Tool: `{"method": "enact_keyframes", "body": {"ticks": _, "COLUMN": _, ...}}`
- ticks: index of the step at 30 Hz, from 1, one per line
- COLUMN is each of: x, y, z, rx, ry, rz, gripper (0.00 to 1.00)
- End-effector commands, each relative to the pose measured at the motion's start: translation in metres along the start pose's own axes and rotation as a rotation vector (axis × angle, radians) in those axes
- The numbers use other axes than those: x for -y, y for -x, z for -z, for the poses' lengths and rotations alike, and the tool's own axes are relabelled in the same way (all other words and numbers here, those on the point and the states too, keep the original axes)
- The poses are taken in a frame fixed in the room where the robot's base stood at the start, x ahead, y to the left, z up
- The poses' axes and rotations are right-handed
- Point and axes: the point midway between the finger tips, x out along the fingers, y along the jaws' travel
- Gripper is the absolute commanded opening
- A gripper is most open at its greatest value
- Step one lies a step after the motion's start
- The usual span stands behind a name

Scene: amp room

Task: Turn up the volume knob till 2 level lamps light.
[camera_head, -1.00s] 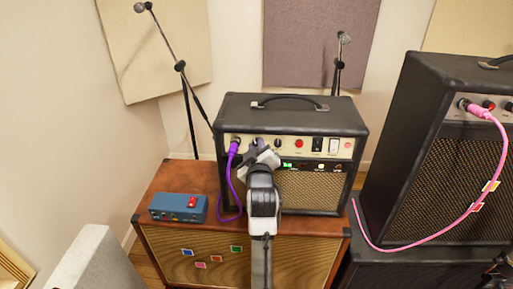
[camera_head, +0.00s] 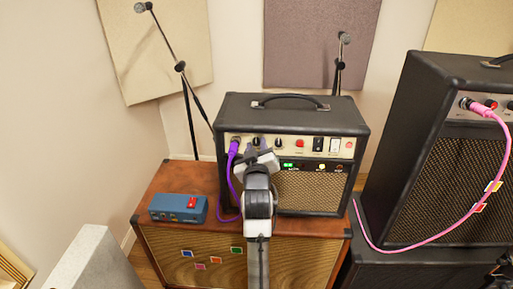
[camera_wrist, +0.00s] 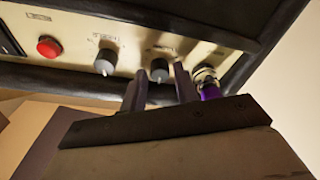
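The small black amp (camera_head: 345,118) stands on the brown cabinet, with a cream control panel across its front. On the panel the dark knob beside the purple plug is in the wrist view (camera_wrist: 159,70); its label is too small to read. My gripper (camera_wrist: 160,80) is open, with one finger on each side of this knob; I cannot tell whether they touch it. A second knob (camera_wrist: 106,61) is beside it. Below the panel a green lamp (camera_head: 288,165) and a yellow lamp (camera_head: 322,166) are lit; another lamp (camera_head: 339,166) looks dark.
A purple cable (camera_head: 231,175) is plugged in left of the knobs, close to my gripper. A red button (camera_wrist: 49,47) is farther along the panel. A blue pedal box (camera_head: 178,208) sits on the brown cabinet (camera_head: 170,178). A larger amp with a pink cable (camera_head: 503,150) stands right.

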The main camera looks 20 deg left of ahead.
Motion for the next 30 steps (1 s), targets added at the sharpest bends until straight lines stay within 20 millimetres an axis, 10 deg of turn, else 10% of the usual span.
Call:
{"method": "enact_keyframes", "body": {"ticks": 11, "x": 0.001, "y": 0.013, "z": -0.002, "rx": -0.001, "ry": 0.001, "rz": 0.0, "gripper": 0.3}}
{"method": "enact_keyframes", "body": {"ticks": 30, "x": 0.0, "y": 0.132, "z": -0.001, "rx": 0.0, "ry": 0.001, "rz": 0.0, "gripper": 0.3}}
